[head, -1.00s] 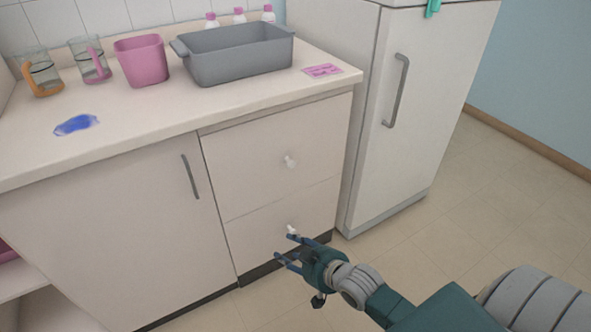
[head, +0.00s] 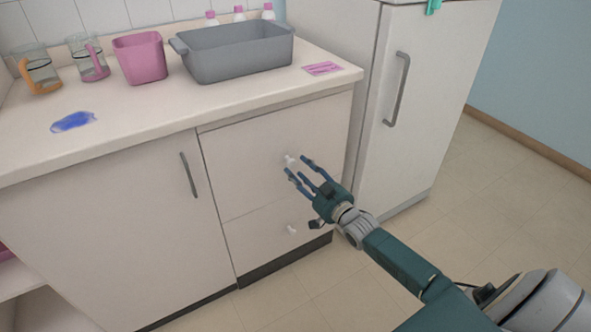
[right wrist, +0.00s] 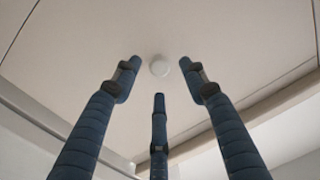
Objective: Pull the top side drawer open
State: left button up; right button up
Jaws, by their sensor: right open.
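The top side drawer (head: 250,150) is shut, its front flush under the counter. Its small white knob (head: 290,160) sits near the middle of the front. My right gripper (head: 298,168) is open, with its blue fingers pointing at the knob. In the right wrist view the round knob (right wrist: 160,68) lies just beyond the fingertips, between the two upper fingers of the gripper (right wrist: 160,92). The fingers look apart from the knob, and nothing is held. My left gripper does not show.
The lower drawer (head: 265,240) with its own white knob (head: 291,230) is shut below. A cabinet door with a grey handle (head: 189,175) is on the left. A white fridge (head: 430,120) stands close on the right. The counter holds a grey tub (head: 235,60) and pink bin (head: 141,62).

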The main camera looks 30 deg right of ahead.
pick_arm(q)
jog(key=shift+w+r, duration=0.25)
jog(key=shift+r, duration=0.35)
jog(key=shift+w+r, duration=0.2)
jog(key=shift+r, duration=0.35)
pick_arm(e)
jog(key=shift+w+a, duration=0.1)
jog(key=shift+w, duration=1.3)
grip_shut()
jog(key=shift+s, duration=0.1)
